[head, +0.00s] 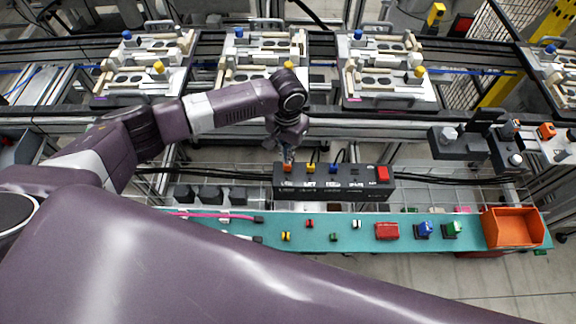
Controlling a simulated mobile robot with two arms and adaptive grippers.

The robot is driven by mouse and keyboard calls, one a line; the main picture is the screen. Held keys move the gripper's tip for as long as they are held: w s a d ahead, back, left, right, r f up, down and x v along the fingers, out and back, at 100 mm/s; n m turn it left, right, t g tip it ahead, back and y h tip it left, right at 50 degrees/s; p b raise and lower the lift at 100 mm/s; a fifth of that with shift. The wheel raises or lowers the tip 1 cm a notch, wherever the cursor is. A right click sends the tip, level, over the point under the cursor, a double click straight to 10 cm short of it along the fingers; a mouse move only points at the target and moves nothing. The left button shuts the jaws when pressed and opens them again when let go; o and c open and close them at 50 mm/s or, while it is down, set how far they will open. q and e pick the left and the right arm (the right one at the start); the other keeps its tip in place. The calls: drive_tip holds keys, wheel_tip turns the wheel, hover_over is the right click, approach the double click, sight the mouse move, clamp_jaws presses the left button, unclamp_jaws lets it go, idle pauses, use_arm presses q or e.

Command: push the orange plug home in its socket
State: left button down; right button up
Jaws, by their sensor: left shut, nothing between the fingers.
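The orange plug (287,168) stands at the left end of the top of a long black socket box (332,193). My left gripper (287,157) points down right above the orange plug, its fingers shut and empty. The fingertips look to be at or just over the plug's top; I cannot tell whether they touch it. How deep the plug sits in its socket is too small to tell. My right gripper is not in view.
Yellow (311,168) and blue (333,168) plugs stand right of the orange one, and a red switch (383,174) is at the box's right end. A green shelf (270,232) in front holds small parts and an orange bin (512,228). Pallet fixtures (265,52) line the back.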

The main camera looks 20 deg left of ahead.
use_arm(q)
drive_tip(key=shift+f, duration=0.1)
idle(0.5)
drive_tip(key=shift+f, duration=0.1)
drive_tip(key=shift+f+b, duration=0.3)
drive_tip(key=shift+f, duration=0.45)
drive_tip(key=shift+f+p, duration=0.2)
drive_tip(key=shift+p, duration=0.1)
idle(0.4)
drive_tip(key=shift+r, duration=0.15)
wheel_tip(320, 180, up, 7)
drive_tip(key=p, duration=0.8)
idle(0.4)
